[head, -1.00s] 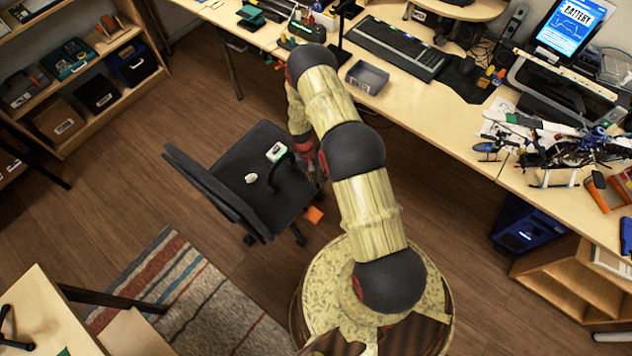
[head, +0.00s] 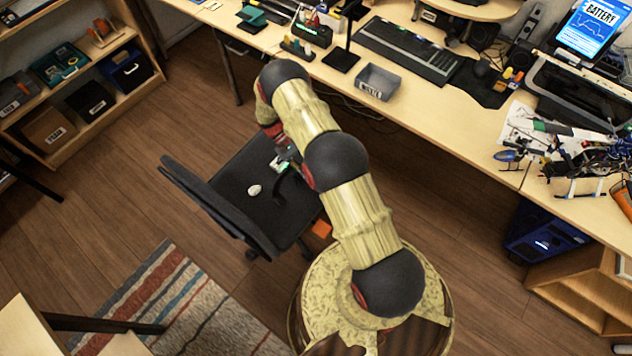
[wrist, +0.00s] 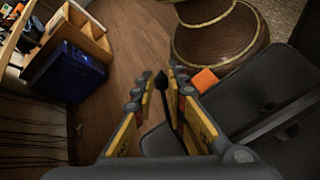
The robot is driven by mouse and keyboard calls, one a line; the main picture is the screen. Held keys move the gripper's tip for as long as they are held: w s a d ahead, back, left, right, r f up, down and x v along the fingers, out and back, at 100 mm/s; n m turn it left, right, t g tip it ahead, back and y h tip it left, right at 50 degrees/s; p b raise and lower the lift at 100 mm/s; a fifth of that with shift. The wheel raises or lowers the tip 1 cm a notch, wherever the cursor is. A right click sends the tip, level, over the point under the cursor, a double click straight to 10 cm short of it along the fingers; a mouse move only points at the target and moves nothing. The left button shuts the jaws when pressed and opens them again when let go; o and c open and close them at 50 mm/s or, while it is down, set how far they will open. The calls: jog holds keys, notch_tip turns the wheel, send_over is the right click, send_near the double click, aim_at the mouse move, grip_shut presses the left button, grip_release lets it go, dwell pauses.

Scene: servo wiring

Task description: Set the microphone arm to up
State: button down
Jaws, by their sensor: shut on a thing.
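My gripper (wrist: 160,74) is in the middle of the wrist view, its yellow-padded fingers closed in on a narrow dark thing (wrist: 161,86) between the tips. I cannot tell what that thing is. In the head view my gripper is mostly hidden behind my arm, over the black office chair (head: 236,186), close to the armrest. The chair also shows in the wrist view (wrist: 290,125). A black upright stand (head: 342,58) is on the desk; I cannot tell whether it is the microphone arm. No microphone arm shows clearly.
An orange block (head: 321,229) is beside the chair. The long desk (head: 440,135) holds a keyboard (head: 408,48) and a grey tray (head: 376,81). Bare floor lies left of the chair.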

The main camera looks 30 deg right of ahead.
jog(key=shift+w+r, duration=0.1)
dwell(0.3)
jog(key=c, duration=1.8)
grip_release()
jog(key=shift+o, duration=0.2)
